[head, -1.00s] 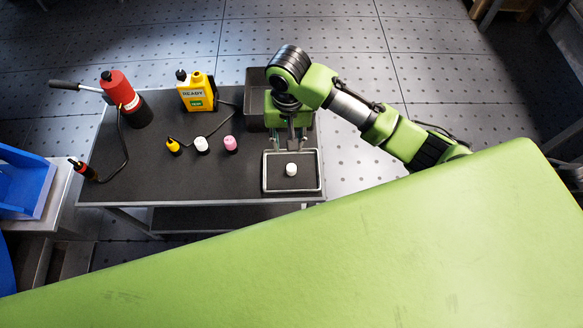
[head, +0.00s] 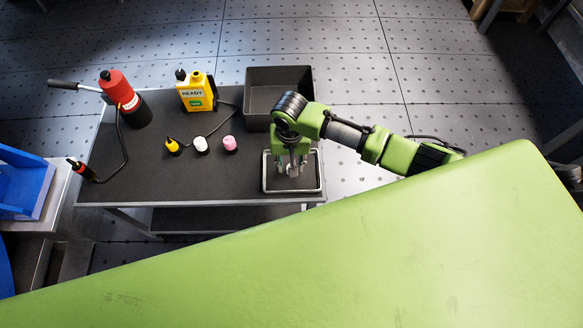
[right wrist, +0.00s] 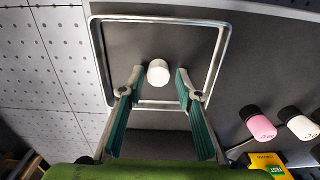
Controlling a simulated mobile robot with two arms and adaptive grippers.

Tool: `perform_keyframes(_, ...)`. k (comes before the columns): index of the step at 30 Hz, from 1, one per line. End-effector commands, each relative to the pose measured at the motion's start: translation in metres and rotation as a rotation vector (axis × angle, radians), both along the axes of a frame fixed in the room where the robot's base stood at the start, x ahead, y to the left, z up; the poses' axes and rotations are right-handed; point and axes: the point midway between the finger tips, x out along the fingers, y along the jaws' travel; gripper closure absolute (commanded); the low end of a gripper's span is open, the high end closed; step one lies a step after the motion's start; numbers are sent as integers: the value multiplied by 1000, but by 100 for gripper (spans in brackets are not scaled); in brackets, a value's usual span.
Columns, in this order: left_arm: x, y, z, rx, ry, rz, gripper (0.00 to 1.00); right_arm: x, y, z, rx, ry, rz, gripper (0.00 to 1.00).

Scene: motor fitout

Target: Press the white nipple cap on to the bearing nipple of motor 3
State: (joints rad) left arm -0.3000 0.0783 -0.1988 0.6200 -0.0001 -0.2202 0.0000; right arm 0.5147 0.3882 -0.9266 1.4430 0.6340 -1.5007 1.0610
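The white cap (right wrist: 158,72) rests on the floor of a shallow metal-rimmed tray (head: 264,174) at the table's right front corner. In the right wrist view the tray's rim (right wrist: 160,20) frames it. My right gripper (head: 292,170) is over the tray. In the right wrist view its open fingertips (right wrist: 159,78) stand on either side of the cap, with a gap visible on each side. Their height above the tray floor is hard to tell. In the head view the gripper hides the cap. My left gripper, motor 3 and its bearing nipple are not in view.
A deep grey bin (head: 279,80) stands behind the tray. Yellow (head: 173,146), white (head: 201,145) and pink (head: 230,143) capped small items stand at mid-table.

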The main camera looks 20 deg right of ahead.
Motion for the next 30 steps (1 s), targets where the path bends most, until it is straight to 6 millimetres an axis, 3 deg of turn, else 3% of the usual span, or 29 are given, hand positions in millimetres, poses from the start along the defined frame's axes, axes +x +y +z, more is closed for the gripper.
perform_keyframes(9,0,2,-1,2,1,-1,74,0,0,-8,0,-1,1,69)
perform_keyframes(12,0,2,-1,2,1,-1,74,0,0,-7,0,-1,1,90)
perform_keyframes(23,0,2,-1,2,1,-2,74,0,1,-7,1,0,0,89)
perform_keyframes(30,0,2,2,1,1,-2,74,1,1,11,4,-2,0,90)
